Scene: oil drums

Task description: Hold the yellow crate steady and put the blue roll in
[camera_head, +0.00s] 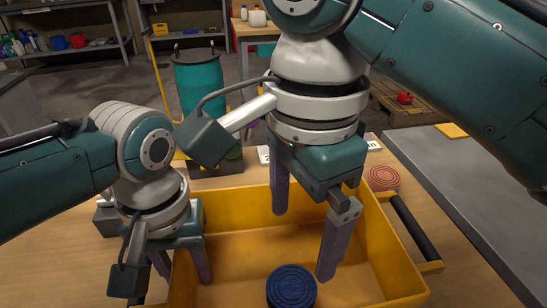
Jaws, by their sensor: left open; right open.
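The yellow crate (235,220) stands on the wooden table at the bottom centre, its black handle (412,227) on the right side. The blue roll (291,287) is inside the crate on its floor, near the lower edge of the view. My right gripper (302,245) is over the crate with its fingers open, one to the left and one to the right, above and behind the roll. It holds nothing. My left gripper (172,285) is at the crate's left side with its fingers apart. Whether its fingers straddle the crate's wall or handle is partly hidden.
A red coil (383,178) lies on the wooden table (45,250) right behind the crate. A dark block with small items (215,166) sits behind the crate. A grey surface (450,190) lies to the right. A teal drum (198,80) stands on the floor beyond.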

